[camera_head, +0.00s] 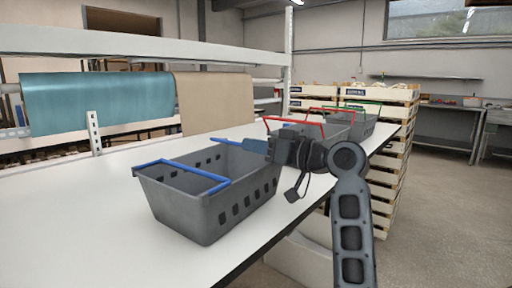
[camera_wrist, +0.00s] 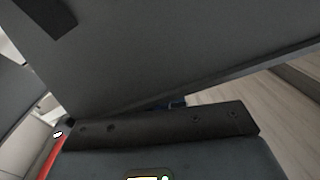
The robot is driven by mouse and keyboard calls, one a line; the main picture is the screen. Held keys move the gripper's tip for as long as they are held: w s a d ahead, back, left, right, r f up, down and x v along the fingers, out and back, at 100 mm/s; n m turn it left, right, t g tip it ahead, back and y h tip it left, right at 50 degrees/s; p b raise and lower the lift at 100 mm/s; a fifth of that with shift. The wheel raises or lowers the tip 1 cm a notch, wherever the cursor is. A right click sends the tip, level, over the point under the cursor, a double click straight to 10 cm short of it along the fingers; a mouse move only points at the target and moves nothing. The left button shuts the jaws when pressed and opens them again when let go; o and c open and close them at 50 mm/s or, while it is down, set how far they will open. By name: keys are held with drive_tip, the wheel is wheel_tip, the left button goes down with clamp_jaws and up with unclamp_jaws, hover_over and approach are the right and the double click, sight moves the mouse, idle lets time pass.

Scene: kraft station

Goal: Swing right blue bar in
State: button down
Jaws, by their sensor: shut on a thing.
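The grey basket (camera_head: 205,207) stands on the white table. One blue bar (camera_head: 190,171) lies across the basket's open top near its left end. The right blue bar (camera_head: 226,141) shows at the basket's far right rim, and part of it is hidden by my gripper. My gripper (camera_head: 255,146) is at that rim, shut on the right blue bar. In the wrist view my gripper's dark body fills the bottom and a large grey surface fills the top. A tiny blue patch (camera_wrist: 178,103) shows between them. The grip itself is hidden there.
A grey basket with red bars (camera_head: 318,127) and one with green bars (camera_head: 362,125) stand behind my gripper. Stacked crates (camera_head: 395,155) stand beyond the table's right edge. Teal (camera_head: 95,102) and brown rolls hang at the left. The table is clear left of the basket.

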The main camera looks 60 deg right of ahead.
drive_tip(key=c, duration=1.2)
unclamp_jaws()
drive_tip(key=s+a, duration=0.1)
drive_tip(key=s, duration=0.6)
drive_tip(key=shift+s, duration=0.35)
